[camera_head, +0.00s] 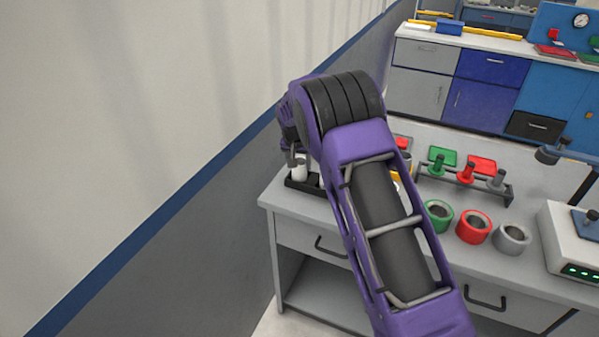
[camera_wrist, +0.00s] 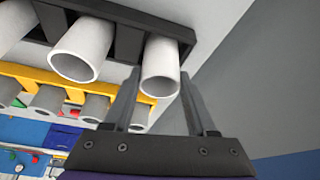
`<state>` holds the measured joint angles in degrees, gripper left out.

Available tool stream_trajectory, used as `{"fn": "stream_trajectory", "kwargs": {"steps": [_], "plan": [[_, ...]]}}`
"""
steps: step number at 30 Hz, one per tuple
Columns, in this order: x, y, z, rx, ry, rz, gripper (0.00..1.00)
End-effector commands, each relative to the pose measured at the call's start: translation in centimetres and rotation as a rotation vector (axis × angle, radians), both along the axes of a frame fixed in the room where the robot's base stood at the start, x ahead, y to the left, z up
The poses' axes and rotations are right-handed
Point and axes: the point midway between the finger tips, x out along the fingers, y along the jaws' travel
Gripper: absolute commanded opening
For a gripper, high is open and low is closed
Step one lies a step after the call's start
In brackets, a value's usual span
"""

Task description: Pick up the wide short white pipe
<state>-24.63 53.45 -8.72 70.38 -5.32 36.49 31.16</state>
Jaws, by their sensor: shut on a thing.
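My gripper (camera_wrist: 160,84) is shut on a white pipe (camera_wrist: 160,56), with one finger on each side of it in the wrist view. This pipe still sits at the right end of a black rack (camera_wrist: 130,43). A second white pipe (camera_wrist: 80,52), which looks somewhat wider here, sits beside it in the same rack. In the head view, a white pipe (camera_head: 299,172) shows at the black rack (camera_head: 301,185) on the bench's left end. My arm hides part of the rack and most of the gripper there.
A yellow rack (camera_wrist: 62,82) with several white pipes stands beside the black one. On the bench are green (camera_head: 438,213), red (camera_head: 473,226) and grey (camera_head: 511,238) rings. A rack of coloured pipes (camera_head: 465,182) stands behind them. The wall (camera_head: 150,130) is close on the left.

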Motion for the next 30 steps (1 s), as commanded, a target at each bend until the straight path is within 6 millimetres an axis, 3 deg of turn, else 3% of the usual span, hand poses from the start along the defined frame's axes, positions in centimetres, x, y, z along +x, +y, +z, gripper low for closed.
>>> {"fn": "stream_trajectory", "kwargs": {"steps": [3,11,24,30], "plan": [[0.0,0.0,0.0,0.000,0.000,0.000,0.03],[0.1,0.0,0.6,0.001,-0.002,0.000,0.02],[0.0,0.0,8.5,0.002,-0.003,0.000,0.02],[0.0,0.0,10.0,0.001,-0.001,0.000,0.02]]}}
